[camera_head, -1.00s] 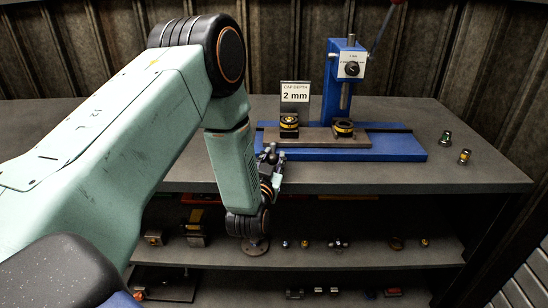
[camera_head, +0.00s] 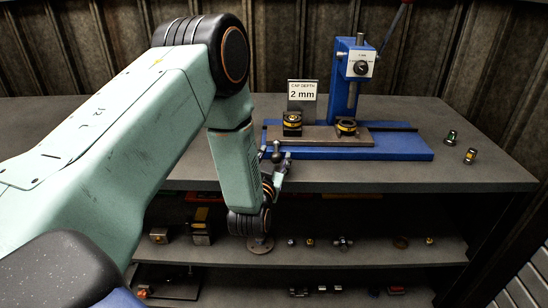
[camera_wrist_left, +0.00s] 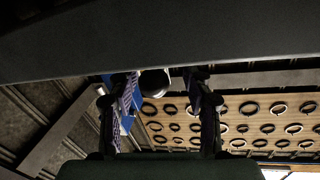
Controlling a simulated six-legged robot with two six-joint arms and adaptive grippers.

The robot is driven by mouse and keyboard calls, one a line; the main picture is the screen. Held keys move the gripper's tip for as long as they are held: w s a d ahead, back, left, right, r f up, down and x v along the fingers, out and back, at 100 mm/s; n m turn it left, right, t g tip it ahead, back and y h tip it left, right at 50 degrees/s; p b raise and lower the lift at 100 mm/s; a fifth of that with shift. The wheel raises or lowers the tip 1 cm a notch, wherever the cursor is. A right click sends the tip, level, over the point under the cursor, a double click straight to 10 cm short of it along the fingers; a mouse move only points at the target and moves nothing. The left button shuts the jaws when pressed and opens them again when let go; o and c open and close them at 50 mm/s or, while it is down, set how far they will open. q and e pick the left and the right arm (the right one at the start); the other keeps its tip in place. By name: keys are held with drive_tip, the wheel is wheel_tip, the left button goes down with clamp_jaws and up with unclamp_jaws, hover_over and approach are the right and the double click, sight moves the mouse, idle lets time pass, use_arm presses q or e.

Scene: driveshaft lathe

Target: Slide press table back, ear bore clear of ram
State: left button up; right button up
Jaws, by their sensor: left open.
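The blue press (camera_head: 359,65) stands on the bench, its ram (camera_head: 352,97) above the press table. The press table (camera_head: 322,135) is a brown-grey plate on the blue base. It carries two dark ringed parts, one at the left (camera_head: 292,122) and one under or close to the ram (camera_head: 346,127). A dark round knob (camera_head: 276,153) shows at the table's left front. My left gripper (camera_head: 275,172) is open beside the knob, in front of the bench edge. In the left wrist view a round knob-like end (camera_wrist_left: 154,82) lies between the open fingers; contact cannot be told. My right gripper is out of view.
Two small capped pieces (camera_head: 450,137) (camera_head: 470,155) stand on the bench at right. The shelf (camera_head: 370,250) below holds several small parts. The bench right of the base is mostly clear.

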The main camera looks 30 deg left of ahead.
use_arm(q)
drive_tip(key=shift+w+d, duration=0.1)
drive_tip(key=shift+d, duration=0.05)
drive_tip(key=v, duration=1.2)
drive_tip(key=shift+r, duration=0.1)
drive_tip(key=s+d+f+g+h, duration=0.2)
drive_tip(key=s+f+g, duration=0.2)
drive_tip(key=f, duration=0.4)
drive_tip(key=s+d+f+g+h, duration=0.2)
drive_tip(key=s+f+g, duration=0.2)
drive_tip(key=f, duration=0.3)
drive_tip(key=s+d+f+g, duration=0.1)
drive_tip(key=s+f+g, duration=0.1)
drive_tip(key=s, duration=0.5)
drive_tip(key=s+d+f+m+g+h, duration=0.1)
drive_tip(key=s+d+f+g, duration=0.1)
drive_tip(key=s, duration=0.5)
drive_tip(key=s+d+f+g+h, duration=0.1)
drive_tip(key=s+d+f+g, duration=0.1)
drive_tip(key=s+f+g, duration=0.2)
drive_tip(key=s+g, duration=0.1)
drive_tip(key=s, duration=0.2)
drive_tip(key=shift+s+m, duration=0.15)
drive_tip(key=shift+m, duration=0.15)
